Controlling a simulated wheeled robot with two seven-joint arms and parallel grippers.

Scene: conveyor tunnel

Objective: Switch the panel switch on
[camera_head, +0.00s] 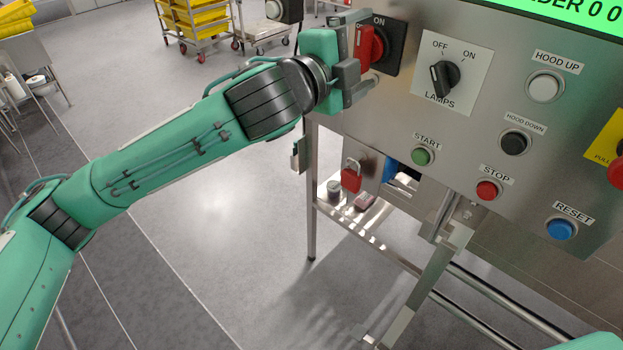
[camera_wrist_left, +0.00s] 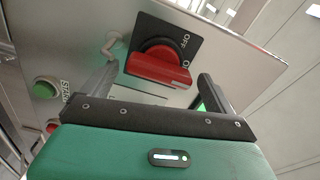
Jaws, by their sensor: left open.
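The panel switch is a red rotary handle (camera_head: 370,46) on a black plate (camera_head: 395,42) at the upper left of the steel panel. The word ON shows at the plate's top; my gripper hides part of the plate. My left gripper (camera_head: 358,60) is open at the switch, with one finger above the handle and one below. In the left wrist view, the red handle (camera_wrist_left: 160,68) lies ahead between the spread fingers (camera_wrist_left: 153,88), and OFF is readable on the plate. I cannot tell whether the fingers touch the handle. My right gripper is out of view.
To the right are a black LAMPS knob (camera_head: 444,75), a white HOOD UP button (camera_head: 545,87), and green START (camera_head: 422,156) and red STOP (camera_head: 487,190) buttons. A red padlock (camera_head: 351,174) hangs below. Open floor lies left of the panel.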

